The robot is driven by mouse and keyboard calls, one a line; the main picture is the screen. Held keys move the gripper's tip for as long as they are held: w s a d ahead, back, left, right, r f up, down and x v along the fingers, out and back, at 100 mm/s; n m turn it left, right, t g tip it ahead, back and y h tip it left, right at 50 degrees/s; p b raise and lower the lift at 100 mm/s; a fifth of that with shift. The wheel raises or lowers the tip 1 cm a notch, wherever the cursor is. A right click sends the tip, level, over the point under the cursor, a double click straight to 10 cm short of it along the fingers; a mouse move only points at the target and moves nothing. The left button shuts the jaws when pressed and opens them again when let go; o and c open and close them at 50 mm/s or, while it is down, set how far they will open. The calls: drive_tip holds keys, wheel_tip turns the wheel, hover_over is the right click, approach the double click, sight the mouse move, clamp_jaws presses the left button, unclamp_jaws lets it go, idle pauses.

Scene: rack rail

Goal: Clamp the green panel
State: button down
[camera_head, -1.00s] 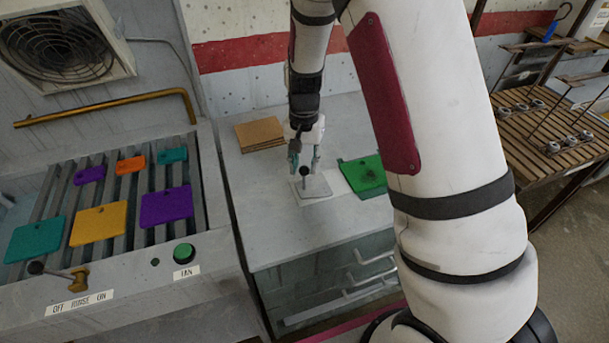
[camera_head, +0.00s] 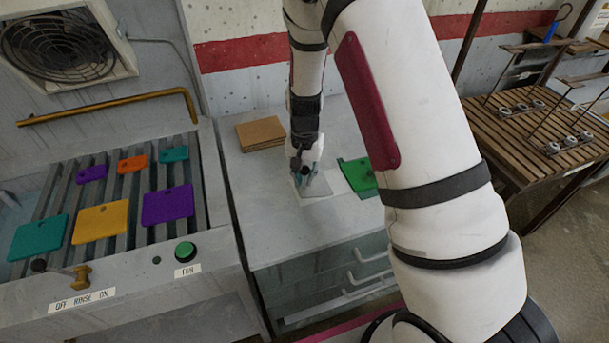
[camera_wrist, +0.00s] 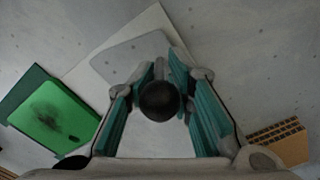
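The green panel (camera_head: 356,174) lies flat on the cabinet top, partly hidden by my arm in the head view. In the wrist view the green panel (camera_wrist: 58,118) shows a dark smudge and a small slot, with a darker green edge beside it. A grey plate (camera_wrist: 122,52) with a black ball knob (camera_wrist: 160,100) sits to the right of the panel there, apart from it. My gripper (camera_head: 306,186) is low over this plate. In the wrist view its teal-padded fingers stand on both sides of the knob, with gaps visible, so it looks open.
A pale sheet (camera_wrist: 85,72) lies under the plate. A brown cardboard stack (camera_head: 261,134) is at the back left of the cabinet top (camera_head: 275,215). Left is a slatted rinse rack (camera_head: 120,236) with several coloured panels. A slatted wooden table (camera_head: 510,135) with wire stands is right.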

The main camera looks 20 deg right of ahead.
drive_tip(key=shift+r, duration=0.15)
drive_tip(key=d, duration=0.7)
drive_tip(key=shift+w+d+r+b, duration=0.15)
drive_tip(key=shift+w+d+b, duration=0.05)
drive_tip(key=shift+d+b, duration=0.2)
drive_tip(key=c, duration=1.7)
unclamp_jaws()
drive_tip(key=shift+s, duration=0.1)
drive_tip(key=shift+o, duration=0.2)
drive_tip(key=shift+a, duration=0.1)
wheel_tip(320, 180, up, 12)
drive_tip(key=shift+s, duration=0.1)
